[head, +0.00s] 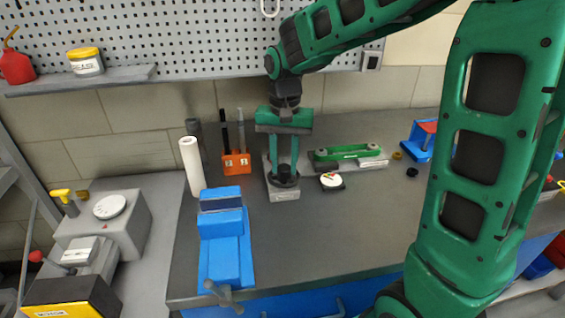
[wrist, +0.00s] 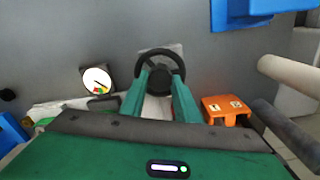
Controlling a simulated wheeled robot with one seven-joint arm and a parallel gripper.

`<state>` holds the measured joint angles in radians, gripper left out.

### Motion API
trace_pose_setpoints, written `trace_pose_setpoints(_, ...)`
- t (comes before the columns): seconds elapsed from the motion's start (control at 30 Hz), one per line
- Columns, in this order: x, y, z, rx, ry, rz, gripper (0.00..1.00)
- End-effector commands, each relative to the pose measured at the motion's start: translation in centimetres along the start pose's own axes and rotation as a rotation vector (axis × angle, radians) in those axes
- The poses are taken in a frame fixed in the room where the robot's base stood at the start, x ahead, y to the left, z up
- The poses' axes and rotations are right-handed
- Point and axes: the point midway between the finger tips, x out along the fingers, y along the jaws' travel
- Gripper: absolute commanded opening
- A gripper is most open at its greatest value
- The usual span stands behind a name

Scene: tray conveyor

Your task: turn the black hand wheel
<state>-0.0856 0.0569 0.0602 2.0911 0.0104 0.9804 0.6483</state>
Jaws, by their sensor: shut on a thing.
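The black hand wheel (wrist: 160,62) sits on a light grey base (head: 283,191) on the workbench. In the head view the wheel (head: 286,180) is partly covered by my fingers. My gripper (head: 285,170) points down onto it from above, its two green fingers on either side of the wheel's middle. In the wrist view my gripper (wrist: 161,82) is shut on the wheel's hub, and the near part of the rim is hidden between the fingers. How far the wheel is turned cannot be told.
A blue vise (head: 225,245) stands in front left of the wheel. An orange tool holder (head: 237,163) and a white roll (head: 192,166) stand behind left. The bench front is clear.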

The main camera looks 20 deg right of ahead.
Motion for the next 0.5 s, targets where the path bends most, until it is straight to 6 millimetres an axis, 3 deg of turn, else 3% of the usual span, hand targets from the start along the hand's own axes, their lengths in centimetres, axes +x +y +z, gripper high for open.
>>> trace_pose_setpoints(0.5,-0.13,-0.22,-0.10,0.269,0.004,-0.005,0.06)
